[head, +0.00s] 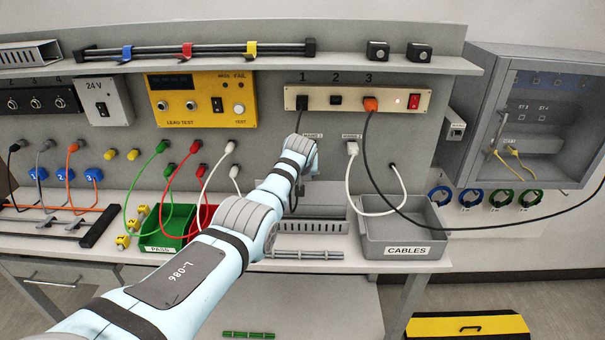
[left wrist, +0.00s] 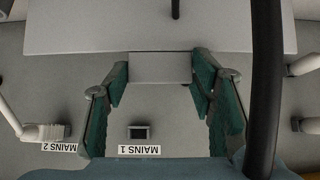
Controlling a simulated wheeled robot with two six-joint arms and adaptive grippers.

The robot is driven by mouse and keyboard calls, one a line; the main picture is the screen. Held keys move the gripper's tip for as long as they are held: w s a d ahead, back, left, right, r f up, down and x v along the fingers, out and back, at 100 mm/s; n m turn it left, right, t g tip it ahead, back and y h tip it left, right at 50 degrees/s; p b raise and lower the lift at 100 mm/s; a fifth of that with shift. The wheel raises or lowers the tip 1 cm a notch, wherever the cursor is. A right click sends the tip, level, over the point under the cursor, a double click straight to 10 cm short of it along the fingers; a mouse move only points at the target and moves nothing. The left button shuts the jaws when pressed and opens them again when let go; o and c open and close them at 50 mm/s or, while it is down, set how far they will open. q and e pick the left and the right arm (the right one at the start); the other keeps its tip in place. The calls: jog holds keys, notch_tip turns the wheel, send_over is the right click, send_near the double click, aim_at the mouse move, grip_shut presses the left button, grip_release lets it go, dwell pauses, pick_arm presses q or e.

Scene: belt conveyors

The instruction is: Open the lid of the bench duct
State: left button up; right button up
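The bench duct (head: 315,227) is a grey slotted channel at the back of the bench, partly behind my left arm. Its plain grey lid (head: 325,195) shows above the slots; how far it is raised I cannot tell. In the left wrist view, which is upside down, the lid (left wrist: 80,35) is a broad pale plate with a narrow tab (left wrist: 160,70). My left gripper (left wrist: 160,62) has its green-padded fingers wide apart, one on each side of the tab. I cannot tell if they touch it. In the head view my arm mostly hides the gripper. My right gripper is out of view.
A black cable (left wrist: 266,80) passes close beside the gripper. The outlet strip (head: 350,100) is above, with a white cable (head: 350,175) hanging to the right. A grey cables bin (head: 400,250) stands right of the duct; green (head: 165,240) and red bins stand left.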

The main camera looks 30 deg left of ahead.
pick_arm(q)
jog(key=shift+o, duration=1.4)
jog(key=shift+w+a+r, duration=0.1)
jog(key=shift+w+r, duration=0.15)
jog(key=shift+r, duration=0.1)
jog(key=shift+o, duration=0.6)
jog(key=shift+w+a+f, duration=0.1)
jog(key=shift+w+f, duration=0.1)
jog(key=shift+f, duration=0.2)
jog(key=v, duration=1.2)
jog(key=shift+f, duration=0.1)
